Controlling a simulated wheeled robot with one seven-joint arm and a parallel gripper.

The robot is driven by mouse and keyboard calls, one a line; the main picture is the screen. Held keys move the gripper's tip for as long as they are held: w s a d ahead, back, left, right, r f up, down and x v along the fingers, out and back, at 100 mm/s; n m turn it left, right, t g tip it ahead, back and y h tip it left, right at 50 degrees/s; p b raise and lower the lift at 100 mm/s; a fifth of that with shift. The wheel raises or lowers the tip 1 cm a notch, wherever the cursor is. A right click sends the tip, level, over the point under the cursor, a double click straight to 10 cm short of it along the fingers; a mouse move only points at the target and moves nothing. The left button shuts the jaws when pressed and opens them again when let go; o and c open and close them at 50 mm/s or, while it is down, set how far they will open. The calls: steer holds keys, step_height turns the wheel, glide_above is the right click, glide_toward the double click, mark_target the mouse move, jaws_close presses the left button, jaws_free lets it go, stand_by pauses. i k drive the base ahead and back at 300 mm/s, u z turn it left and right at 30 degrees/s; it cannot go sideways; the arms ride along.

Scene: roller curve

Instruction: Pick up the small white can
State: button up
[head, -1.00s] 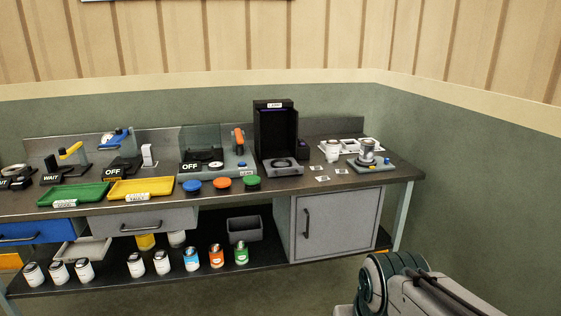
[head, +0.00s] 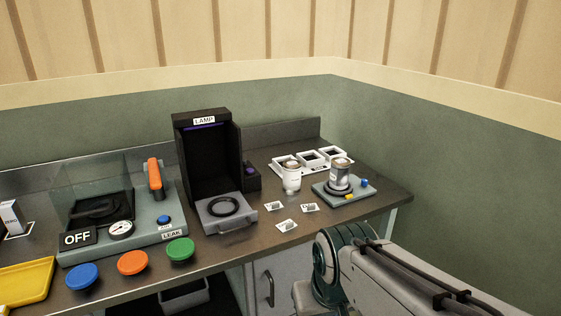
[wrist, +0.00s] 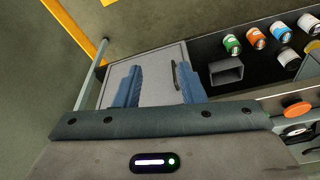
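A small white can (head: 291,178) stands upright on the workbench (head: 372,205) in the head view, in front of a white frame with square openings (head: 310,158). A silver-grey can (head: 340,173) stands right of it on a small grey device (head: 362,194). White cans also show on the lower shelf in the wrist view (wrist: 288,60). My gripper (wrist: 158,72) shows in the wrist view with its two blue fingers apart and nothing between them. It faces the grey cabinet front, away from the bench-top can. The gripper is outside the head view.
A black lamp box (head: 207,150) stands left of the can. Small label cards (head: 286,225) lie in front of it. Blue, orange and green round buttons (head: 132,263) line the front edge. A wall closes the right side. A grey bin (wrist: 226,72) sits on the lower shelf.

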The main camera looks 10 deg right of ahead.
mark_target(292, 167)
steer(key=z, duration=0.15)
steer(key=i, duration=1.35)
steer(key=z, duration=0.1)
